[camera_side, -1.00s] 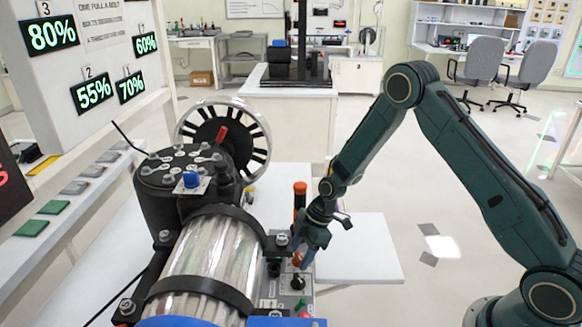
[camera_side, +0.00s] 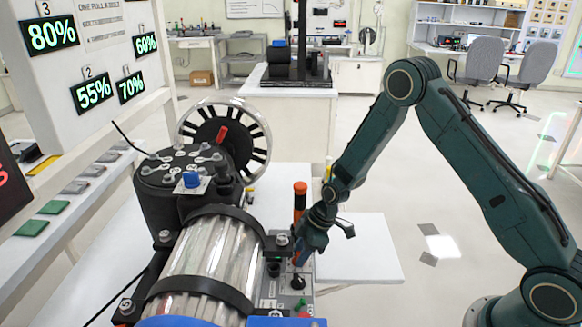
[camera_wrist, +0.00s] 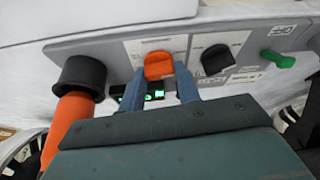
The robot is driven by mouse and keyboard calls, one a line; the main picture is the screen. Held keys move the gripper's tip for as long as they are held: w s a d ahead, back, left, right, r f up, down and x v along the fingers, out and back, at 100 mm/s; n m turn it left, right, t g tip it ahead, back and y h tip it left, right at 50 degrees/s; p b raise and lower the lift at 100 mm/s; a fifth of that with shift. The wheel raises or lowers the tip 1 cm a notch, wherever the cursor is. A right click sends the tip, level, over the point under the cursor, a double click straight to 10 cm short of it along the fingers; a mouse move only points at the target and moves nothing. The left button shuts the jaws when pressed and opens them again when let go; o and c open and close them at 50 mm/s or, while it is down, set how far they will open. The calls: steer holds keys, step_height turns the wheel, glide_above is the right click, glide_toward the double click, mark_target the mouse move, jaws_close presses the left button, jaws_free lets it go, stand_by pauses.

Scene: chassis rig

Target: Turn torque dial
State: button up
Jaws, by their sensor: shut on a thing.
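In the wrist view, an orange dial (camera_wrist: 158,66) sits on a grey control panel (camera_wrist: 112,58). The tips of my gripper (camera_wrist: 160,72) are on either side of it, shut on it. A black dial (camera_wrist: 216,60) is just right of the right finger. I cannot read the labels to tell which is the torque dial. In the side view, my gripper (camera_side: 302,257) points down at the panel beside the clear cylinder, and hides the orange dial. The black dial (camera_side: 298,282) shows below my fingers.
A green knob (camera_wrist: 278,60) is at the panel's right. A small green-lit display (camera_wrist: 155,95) shows between my fingers.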

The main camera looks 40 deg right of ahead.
steer(key=m+h, duration=0.1)
steer(key=m, duration=0.2)
steer(key=m+t, duration=0.1)
steer(key=m, duration=0.2)
steer(key=shift+s+a+h, duration=0.1)
steer(key=shift+a+h, duration=0.1)
steer(key=shift+h, duration=0.2)
steer(key=m+h, duration=0.1)
steer(key=m, duration=0.2)
steer(key=m+h, duration=0.1)
steer(key=m, duration=0.1)
steer(key=shift+a+m+t, duration=0.15)
steer(key=shift+m+t, duration=0.25)
steer(key=m+h, duration=0.1)
steer(key=m, duration=0.2)
steer(key=m+g+h, duration=0.1)
steer(key=m, duration=0.2)
steer(key=shift+a+h, duration=0.15)
steer(key=shift+h, duration=0.15)
steer(key=m+g, duration=0.1)
steer(key=m, duration=0.2)
steer(key=m+h, duration=0.1)
steer(key=m, duration=0.2)
steer(key=shift+g, duration=0.4)
steer(key=o, duration=1)
steer(key=shift+a+r, duration=0.1)
steer(key=shift+r, duration=0.05)
steer(key=shift+v, duration=3.6)
